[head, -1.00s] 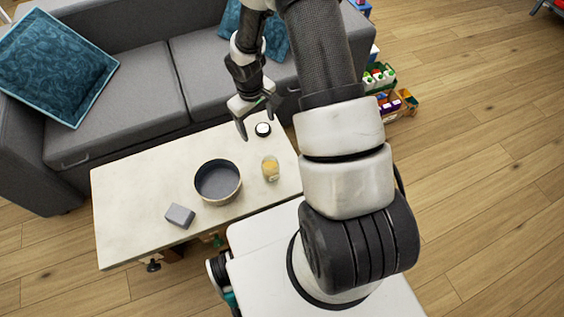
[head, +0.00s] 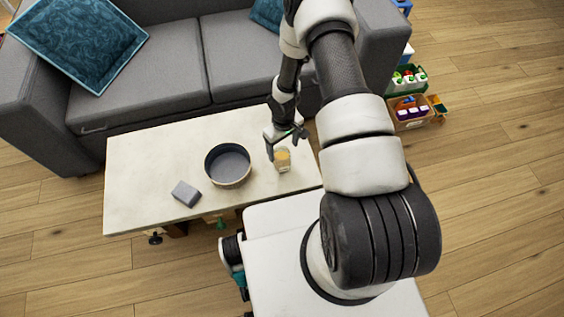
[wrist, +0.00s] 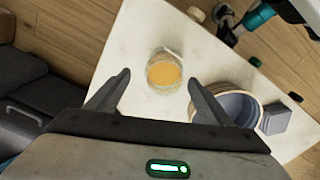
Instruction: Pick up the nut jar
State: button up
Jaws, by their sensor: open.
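The nut jar (head: 282,161) is a small clear glass jar with yellow-orange contents, upright on the pale table near its right end. In the wrist view the jar (wrist: 164,72) lies ahead of my gripper (wrist: 160,82), roughly centred between the two spread fingers and a little beyond their tips. In the head view my gripper (head: 285,142) is just behind the jar, with one finger overlapping its left edge in the picture. The gripper is open and holds nothing. I cannot tell whether a finger touches the jar.
A round bowl (head: 228,184) with a dark inside stands left of the jar; it is close to the right finger in the wrist view. A grey block (head: 186,194) lies further left on the table (head: 140,170). A grey sofa (head: 150,75) stands behind. The table's left part is clear.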

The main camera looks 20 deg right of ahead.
aim_at(282, 158)
jog(key=shift+f, duration=0.85)
jog(key=f, duration=0.2)
jog(key=f+b, duration=0.1)
jog(key=f, duration=0.1)
jog(key=shift+s+a, duration=0.2)
jog(key=shift+a, duration=0.15)
jog(key=shift+f, duration=0.65)
jog(key=c, duration=1.3)
jog(key=shift+r, duration=0.15)
notch_tip(282, 158, up, 10)
jog(key=shift+f+p, duration=0.1)
jog(key=shift+p, duration=0.7)
